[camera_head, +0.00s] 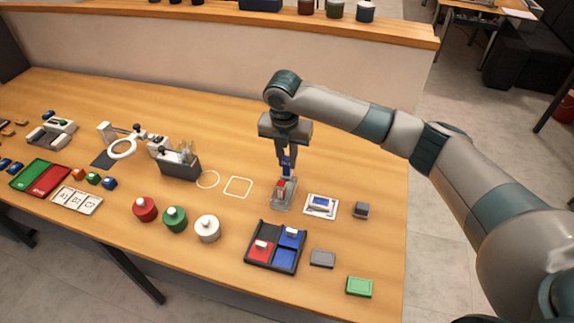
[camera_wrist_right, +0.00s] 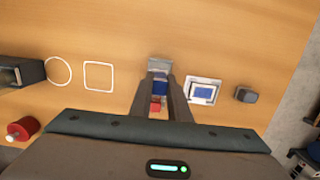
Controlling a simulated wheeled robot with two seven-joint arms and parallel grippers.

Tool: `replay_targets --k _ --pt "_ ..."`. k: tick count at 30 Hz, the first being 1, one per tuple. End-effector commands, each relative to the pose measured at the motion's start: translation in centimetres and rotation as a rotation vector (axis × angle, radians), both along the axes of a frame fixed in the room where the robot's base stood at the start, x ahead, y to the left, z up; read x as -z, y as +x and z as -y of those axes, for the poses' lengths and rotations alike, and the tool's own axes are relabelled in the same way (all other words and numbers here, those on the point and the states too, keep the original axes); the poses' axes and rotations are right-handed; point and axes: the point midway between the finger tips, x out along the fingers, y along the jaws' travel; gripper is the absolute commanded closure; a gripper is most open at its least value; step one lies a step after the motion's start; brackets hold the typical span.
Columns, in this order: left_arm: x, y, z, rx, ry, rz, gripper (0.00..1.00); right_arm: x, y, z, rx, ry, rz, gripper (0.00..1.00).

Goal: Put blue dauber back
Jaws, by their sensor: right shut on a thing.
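My right gripper (camera_head: 286,169) points down over a clear grey holder (camera_head: 284,198) on the table. It is shut on the blue dauber (camera_head: 287,161), which shows as a blue block between the fingers in the right wrist view (camera_wrist_right: 160,88). A red dauber (camera_head: 281,185) stands in the holder; its red part also shows in the wrist view (camera_wrist_right: 156,103). I cannot tell whether the blue dauber touches the holder. Part of the holder (camera_wrist_right: 159,64) shows beyond the fingertips in the wrist view. My left gripper is not in view.
A white-framed blue pad (camera_head: 321,205) and a small grey block (camera_head: 361,210) are right of the holder. A dark tray (camera_head: 262,262) with red and blue pads is in front. White outlines (camera_head: 238,187) and a dark brush box (camera_head: 180,167) lie left. Red, green and white jars (camera_head: 175,218) stand front left.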

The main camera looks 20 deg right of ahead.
Motion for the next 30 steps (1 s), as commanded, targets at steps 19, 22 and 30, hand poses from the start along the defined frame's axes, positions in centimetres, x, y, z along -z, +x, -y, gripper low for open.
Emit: replay_targets --k 19,22,30 --pt "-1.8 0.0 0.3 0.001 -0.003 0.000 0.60 2.8 -0.1 0.0 0.001 -0.001 -0.004 1.00" --pt "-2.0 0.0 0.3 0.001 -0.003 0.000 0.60 3.7 0.0 0.0 0.001 -0.001 -0.002 1.00" --pt "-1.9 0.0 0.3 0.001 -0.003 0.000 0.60 4.1 0.0 0.0 0.000 0.000 0.000 1.00"
